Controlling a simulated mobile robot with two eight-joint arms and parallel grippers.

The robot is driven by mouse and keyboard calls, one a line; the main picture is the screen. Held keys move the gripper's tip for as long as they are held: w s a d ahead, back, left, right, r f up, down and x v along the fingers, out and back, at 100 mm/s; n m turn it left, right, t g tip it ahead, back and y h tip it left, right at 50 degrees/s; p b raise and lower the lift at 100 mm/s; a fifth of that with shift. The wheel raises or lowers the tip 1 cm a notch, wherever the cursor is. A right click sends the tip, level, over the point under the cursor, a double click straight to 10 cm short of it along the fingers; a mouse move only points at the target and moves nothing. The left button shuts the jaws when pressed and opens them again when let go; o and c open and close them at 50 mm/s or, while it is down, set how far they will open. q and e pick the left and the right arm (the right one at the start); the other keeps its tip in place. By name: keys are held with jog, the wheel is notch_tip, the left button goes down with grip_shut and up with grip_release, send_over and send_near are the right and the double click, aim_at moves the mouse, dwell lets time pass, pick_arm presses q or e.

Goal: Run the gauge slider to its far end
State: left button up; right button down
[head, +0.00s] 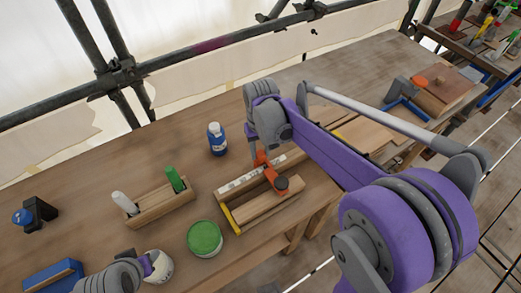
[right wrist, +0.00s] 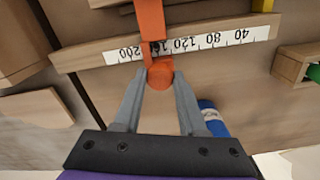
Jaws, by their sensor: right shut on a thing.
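The gauge (head: 235,184) is a wooden frame with a white scale strip; the strip also shows in the right wrist view (right wrist: 222,40). The orange slider (head: 268,172) straddles the strip and has a dark round part at its near end. In the right wrist view the slider (right wrist: 150,22) sits between the 120 and 200 marks.
A blue bottle (head: 217,139) stands behind the gauge. A wooden holder (head: 155,205) with white and green items and a green-lidded tin (head: 204,238) stand to its left. A white pot (head: 158,268) is near my left wrist. Bare table (head: 85,170) lies at the back left.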

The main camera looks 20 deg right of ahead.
dwell(0.8)
jog(key=w+d, duration=0.2)
jog(key=d, duration=1.1)
jog(key=shift+b, duration=0.3)
jog(key=shift+d, duration=0.15)
jog(key=shift+c, duration=2.3)
grip_release()
jog(key=shift+d, duration=0.1)
notch_tip(320, 180, up, 11)
jog(key=shift+p, duration=0.35)
